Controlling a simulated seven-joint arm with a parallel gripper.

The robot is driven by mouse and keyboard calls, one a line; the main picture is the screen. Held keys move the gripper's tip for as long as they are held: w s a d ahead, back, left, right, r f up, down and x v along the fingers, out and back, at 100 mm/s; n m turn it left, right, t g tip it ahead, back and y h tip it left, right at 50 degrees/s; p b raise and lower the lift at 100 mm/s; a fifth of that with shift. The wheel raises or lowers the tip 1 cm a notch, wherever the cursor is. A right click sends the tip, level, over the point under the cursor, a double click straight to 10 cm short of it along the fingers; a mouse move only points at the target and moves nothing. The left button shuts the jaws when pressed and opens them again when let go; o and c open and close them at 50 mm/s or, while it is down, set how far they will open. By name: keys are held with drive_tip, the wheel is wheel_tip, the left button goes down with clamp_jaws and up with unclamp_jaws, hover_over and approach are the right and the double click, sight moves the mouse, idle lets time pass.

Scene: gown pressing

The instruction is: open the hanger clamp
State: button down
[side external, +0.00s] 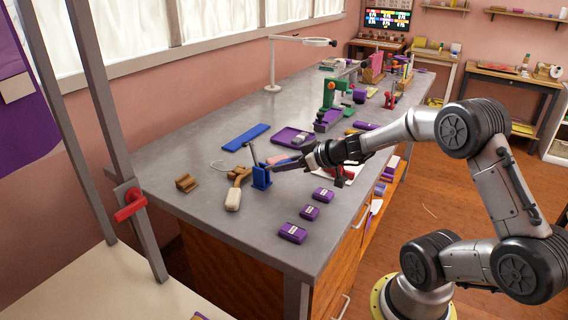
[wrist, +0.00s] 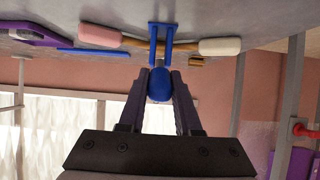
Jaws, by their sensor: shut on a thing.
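The blue hanger clamp (side external: 261,179) stands on the grey bench, with a thin grey bar rising above it. In the wrist view its two blue uprights (wrist: 168,42) cross the wooden hanger (wrist: 187,47). The hanger has a pink padded end (wrist: 100,36) and a white padded end (wrist: 220,46); in the side view the white end (side external: 233,200) lies nearest the bench's front. My gripper (side external: 273,168) is beside the clamp, and in the wrist view my gripper (wrist: 160,84) is shut on a rounded blue knob (wrist: 159,88). The knob's join to the clamp is partly hidden.
A small brown wooden block (side external: 187,183) and a blue strip (side external: 246,137) lie left of and behind the clamp. Several purple boxes (side external: 292,233) line the right bench edge. A purple tray (side external: 291,138) lies behind. The bench's front left is clear.

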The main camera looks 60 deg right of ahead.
drive_tip(key=shift+f, duration=0.1)
idle(0.4)
drive_tip(key=c, duration=0.6)
unclamp_jaws()
drive_tip(key=v, duration=1.4)
drive_tip(key=shift+f, duration=0.1)
